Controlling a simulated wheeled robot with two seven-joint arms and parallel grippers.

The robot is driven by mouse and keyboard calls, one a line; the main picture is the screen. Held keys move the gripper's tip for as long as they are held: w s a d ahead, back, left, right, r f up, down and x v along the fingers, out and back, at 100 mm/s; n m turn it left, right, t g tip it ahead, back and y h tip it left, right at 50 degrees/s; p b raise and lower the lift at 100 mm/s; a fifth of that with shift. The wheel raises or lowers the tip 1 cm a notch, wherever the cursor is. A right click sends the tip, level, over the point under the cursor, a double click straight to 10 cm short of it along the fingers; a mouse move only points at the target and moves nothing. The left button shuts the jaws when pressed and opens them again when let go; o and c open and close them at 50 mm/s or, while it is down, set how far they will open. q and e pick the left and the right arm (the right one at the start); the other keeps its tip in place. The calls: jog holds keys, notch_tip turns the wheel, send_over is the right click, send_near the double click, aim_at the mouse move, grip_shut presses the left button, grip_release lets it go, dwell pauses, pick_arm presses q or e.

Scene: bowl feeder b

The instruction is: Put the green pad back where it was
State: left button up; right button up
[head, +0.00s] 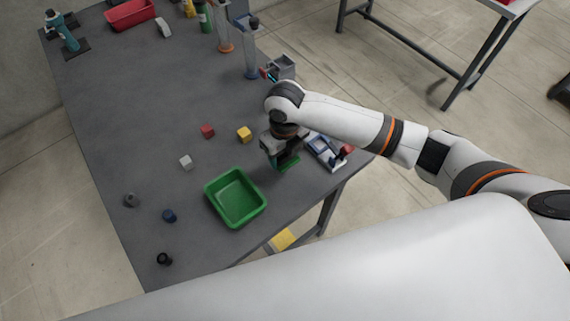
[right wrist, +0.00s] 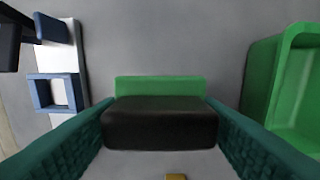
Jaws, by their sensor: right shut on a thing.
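The green pad (right wrist: 160,86) shows in the right wrist view as a flat green strip under a dark block (right wrist: 160,124) that sits between my fingers. In the head view the pad (head: 289,164) shows as a green edge below my right gripper (head: 282,155), close to the table top. I cannot tell whether it touches the table. My right gripper is shut on the dark block of the pad, with one teal finger at each side in the wrist view. Most of the pad is hidden by the block and the gripper. My left gripper is not in view.
A green tray (head: 262,207) stands left of the gripper on the grey table (head: 150,110). A blue and white fixture (head: 325,150) is close at the right. Yellow (head: 244,134), red (head: 208,131) and white (head: 186,162) cubes lie to the left. The table edge is near.

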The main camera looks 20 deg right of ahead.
aim_at(285, 165)
jog(key=shift+f, duration=2.9)
jog(key=shift+f, duration=0.15)
jog(key=o, duration=0.9)
jog(key=shift+o, duration=0.2)
notch_tip(285, 165, up, 12)
jog(key=shift+r, duration=0.2)
